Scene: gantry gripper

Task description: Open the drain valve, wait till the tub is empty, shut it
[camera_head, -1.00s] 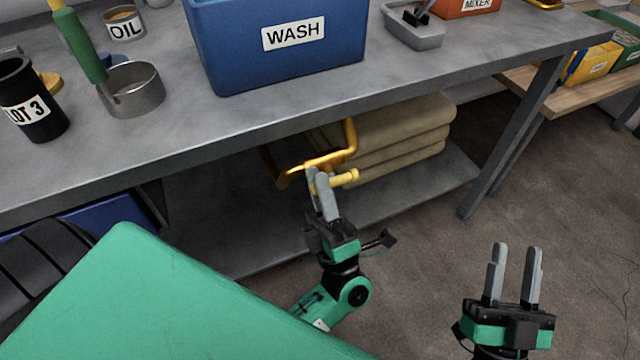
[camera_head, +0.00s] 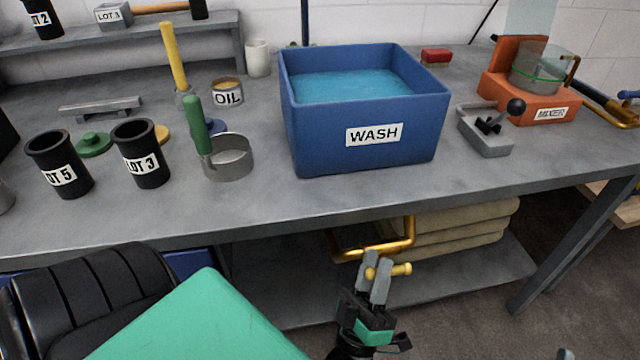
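The blue tub labelled WASH (camera_head: 374,151) stands on the bench with blue water (camera_head: 355,86) a little below its rim. Under the bench front, a brass pipe (camera_head: 376,250) bends near a yellow valve handle (camera_head: 402,269), which points right. My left gripper (camera_head: 373,275) is at this handle. Its two grey fingers overlap the handle, with a bit of yellow showing between them. I cannot tell whether they are closed on it. Of my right gripper (camera_head: 566,354), only a grey fingertip seems to show at the bottom edge.
Folded beige cloths (camera_head: 455,232) lie on the lower shelf beside the pipe. The bench edge (camera_head: 270,226) overhangs my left gripper. Black LOT cups (camera_head: 140,155), a metal ring pot (camera_head: 230,160) and an orange mixer (camera_head: 528,103) stand on the bench.

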